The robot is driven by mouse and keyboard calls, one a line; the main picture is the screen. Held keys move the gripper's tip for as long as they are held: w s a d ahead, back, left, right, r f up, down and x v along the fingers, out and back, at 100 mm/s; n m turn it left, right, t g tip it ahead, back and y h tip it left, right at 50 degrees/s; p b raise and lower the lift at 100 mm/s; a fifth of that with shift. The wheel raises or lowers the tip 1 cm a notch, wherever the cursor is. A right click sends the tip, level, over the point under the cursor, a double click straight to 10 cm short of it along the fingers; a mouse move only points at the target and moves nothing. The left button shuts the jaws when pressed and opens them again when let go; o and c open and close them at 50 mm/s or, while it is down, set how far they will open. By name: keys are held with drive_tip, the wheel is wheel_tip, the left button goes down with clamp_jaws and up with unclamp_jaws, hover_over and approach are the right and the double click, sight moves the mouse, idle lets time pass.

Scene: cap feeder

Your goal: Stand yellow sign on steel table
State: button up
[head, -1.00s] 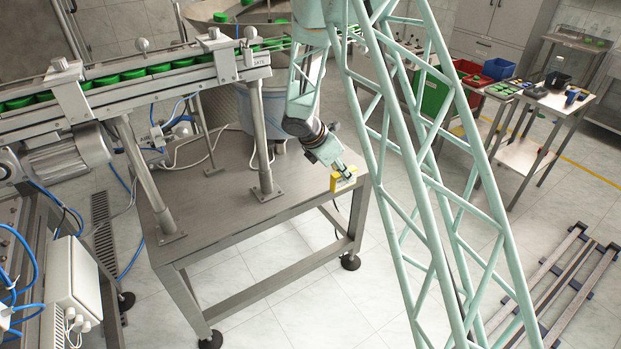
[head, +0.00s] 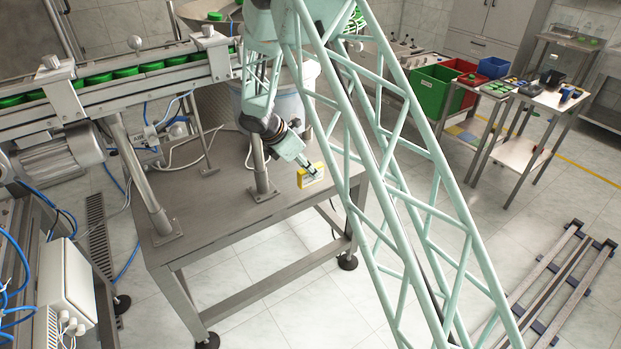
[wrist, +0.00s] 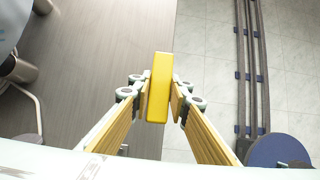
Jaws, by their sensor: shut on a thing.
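The yellow sign (head: 311,179) is a small block-like panel with a pale patch on its face, near the right end of the steel table (head: 225,216). My gripper (head: 309,170) is shut on it. In the wrist view the sign (wrist: 158,88) stands between both fingertips, seen edge-on from above as a narrow yellow strip. It overlaps the line of the table's edge there, with the tabletop (wrist: 95,75) to the left and floor to the right. It looks roughly upright. I cannot tell whether its bottom touches the table.
A conveyor with green caps (head: 125,72) crosses above the table on steel posts. One post foot (head: 262,191) stands just left of the sign. Green (head: 432,90), red and blue bins stand at the back right. The tabletop's front middle is clear.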

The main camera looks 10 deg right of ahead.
sight(301, 172)
drive_tip(key=shift+f+b, duration=0.65)
drive_tip(key=shift+f, duration=1.1)
drive_tip(key=shift+f, duration=0.15)
drive_tip(key=o, duration=0.9)
drive_tip(key=shift+a+r, duration=0.15)
drive_tip(key=shift+r, duration=0.35)
drive_tip(key=shift+p+v, duration=0.95)
drive_tip(key=shift+v, duration=2.4)
drive_tip(key=shift+s, duration=0.1)
